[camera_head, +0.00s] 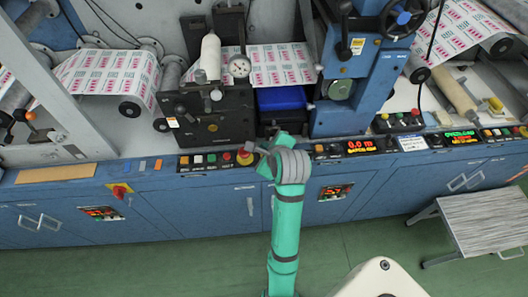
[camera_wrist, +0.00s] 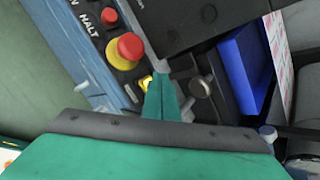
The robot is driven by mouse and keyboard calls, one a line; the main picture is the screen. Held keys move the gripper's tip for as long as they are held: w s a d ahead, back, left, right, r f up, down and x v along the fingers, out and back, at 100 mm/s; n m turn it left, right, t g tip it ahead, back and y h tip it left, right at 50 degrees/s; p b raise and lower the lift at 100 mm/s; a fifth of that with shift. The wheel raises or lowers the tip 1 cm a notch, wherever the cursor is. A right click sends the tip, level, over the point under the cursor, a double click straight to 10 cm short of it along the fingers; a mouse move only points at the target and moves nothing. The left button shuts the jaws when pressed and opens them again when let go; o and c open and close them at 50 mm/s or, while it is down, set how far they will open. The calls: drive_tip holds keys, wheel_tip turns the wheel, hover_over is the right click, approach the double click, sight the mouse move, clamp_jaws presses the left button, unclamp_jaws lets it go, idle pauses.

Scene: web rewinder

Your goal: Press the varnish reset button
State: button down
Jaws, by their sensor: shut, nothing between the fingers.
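My gripper (camera_wrist: 164,84) is shut and empty. In the wrist view its green fingertips are just beside a small yellow part (camera_wrist: 146,82) on the control strip, which they partly cover; I cannot tell whether they touch it. A red mushroom button on a yellow base (camera_wrist: 125,50) is up and left of the fingertips. A smaller red button (camera_wrist: 109,16) is farther along, near the label "HALT". No varnish label is readable, so I cannot tell which is the varnish reset button. In the head view the mushroom button (camera_head: 245,157) is left of my wrist, and my fingers are hidden.
A dark unit (camera_head: 208,110) with a white bottle (camera_head: 210,55) and a gauge (camera_head: 239,67) stands behind the strip. A round metal knob (camera_wrist: 200,87) is right of the fingertips. A blue bin (camera_head: 282,100) is behind. A stool (camera_head: 485,218) stands at right.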

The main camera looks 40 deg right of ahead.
drive_tip(key=shift+f, duration=0.15)
drive_tip(key=shift+f, duration=0.3)
